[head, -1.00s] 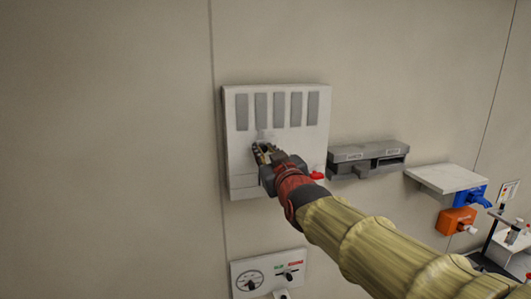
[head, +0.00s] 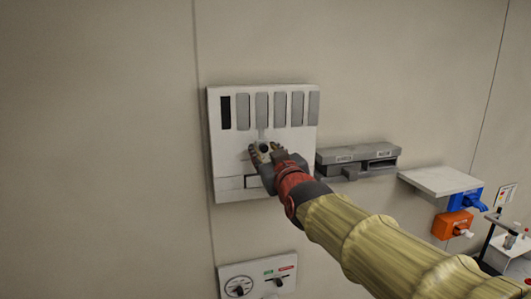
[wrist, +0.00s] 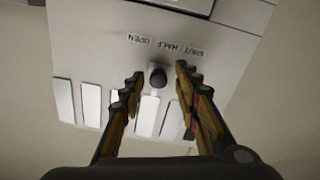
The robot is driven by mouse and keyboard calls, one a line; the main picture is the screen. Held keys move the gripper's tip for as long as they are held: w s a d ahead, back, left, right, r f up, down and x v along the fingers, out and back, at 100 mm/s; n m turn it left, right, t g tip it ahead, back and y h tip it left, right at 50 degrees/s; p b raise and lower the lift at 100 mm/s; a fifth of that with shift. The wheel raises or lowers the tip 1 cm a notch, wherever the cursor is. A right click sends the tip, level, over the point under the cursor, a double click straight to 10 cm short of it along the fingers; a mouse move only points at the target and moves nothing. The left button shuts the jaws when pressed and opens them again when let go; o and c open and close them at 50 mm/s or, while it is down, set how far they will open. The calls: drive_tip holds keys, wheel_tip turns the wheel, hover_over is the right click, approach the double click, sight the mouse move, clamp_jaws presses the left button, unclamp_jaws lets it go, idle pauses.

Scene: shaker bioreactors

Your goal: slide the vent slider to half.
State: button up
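The vent panel (head: 216,165) is a white wall plate with a row of tall grey slats across its top; the leftmost slot is dark. The vent slider's dark round knob (wrist: 157,76) shows in the wrist view, below the upside-down labels OPEN, HALF and SHUT. It lies roughly in line with HALF (wrist: 168,45), slightly towards OPEN. My gripper (wrist: 157,72) is open, with one finger on each side of the knob and visible gaps on both sides. In the head view, my gripper (head: 263,151) is in front of the panel's middle and hides part of it.
A grey wall box (head: 345,158) and a white shelf (head: 440,181) are to the right of the panel. A dial panel (head: 258,272) is below. Blue (head: 466,199) and orange (head: 452,225) fixtures are further right. The wall to the left is bare.

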drive_tip(key=shift+o, duration=0.2)
drive_tip(key=shift+a, duration=0.2)
drive_tip(key=shift+d, duration=0.25)
drive_tip(key=v, duration=1.2)
drive_tip(key=shift+a, duration=0.1)
